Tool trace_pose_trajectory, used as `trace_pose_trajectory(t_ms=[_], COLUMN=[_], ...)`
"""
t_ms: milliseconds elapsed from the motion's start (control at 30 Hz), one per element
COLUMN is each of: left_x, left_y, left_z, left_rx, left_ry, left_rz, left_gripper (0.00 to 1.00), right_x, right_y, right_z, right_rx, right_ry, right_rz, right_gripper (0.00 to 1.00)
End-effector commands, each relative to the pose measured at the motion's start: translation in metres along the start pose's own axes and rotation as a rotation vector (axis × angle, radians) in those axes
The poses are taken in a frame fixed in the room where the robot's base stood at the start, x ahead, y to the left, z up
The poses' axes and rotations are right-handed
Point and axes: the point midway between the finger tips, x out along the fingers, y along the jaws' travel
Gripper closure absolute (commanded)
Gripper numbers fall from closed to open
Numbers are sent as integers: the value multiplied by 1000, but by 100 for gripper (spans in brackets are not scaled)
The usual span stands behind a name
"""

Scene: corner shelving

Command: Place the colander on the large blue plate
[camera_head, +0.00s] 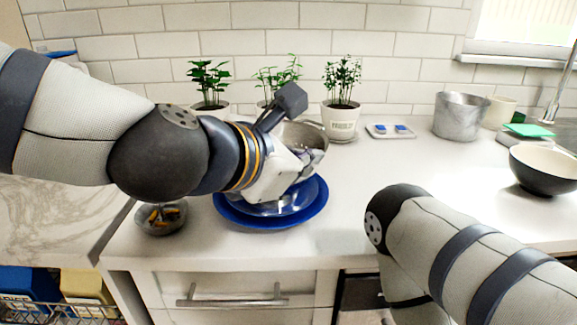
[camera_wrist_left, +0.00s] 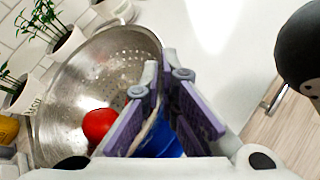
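The steel colander (camera_wrist_left: 88,75), with small holes, fills the left of the left wrist view and holds a red round thing (camera_wrist_left: 98,124). In the head view its rim (camera_head: 309,132) shows behind my left gripper (camera_head: 306,172), which hides much of it. My right gripper is out of view.
Several potted plants (camera_head: 342,118) stand along the back wall. A small bowl (camera_head: 163,229) with orange bits is at the left front. A metal pot (camera_head: 461,116) and a black bowl (camera_head: 541,172) are at the right. The counter middle is clear. My right arm covers the front right.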

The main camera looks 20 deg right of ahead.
Motion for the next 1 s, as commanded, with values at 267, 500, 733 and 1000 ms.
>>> trace_pose_trajectory(t_ms=[267,500,733,1000], left_x=[-1,-2,-28,-97], left_y=[-1,0,2,2], left_z=[1,2,5,8], left_rx=[-1,0,2,7], left_ry=[2,1,-3,-6], left_rz=[-2,0,5,8], left_gripper=[75,75,75,75], right_x=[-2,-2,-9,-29], right_y=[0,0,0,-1], right_z=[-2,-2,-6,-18], right_rx=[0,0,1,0], right_ry=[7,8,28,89], right_rz=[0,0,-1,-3], right_gripper=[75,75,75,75])
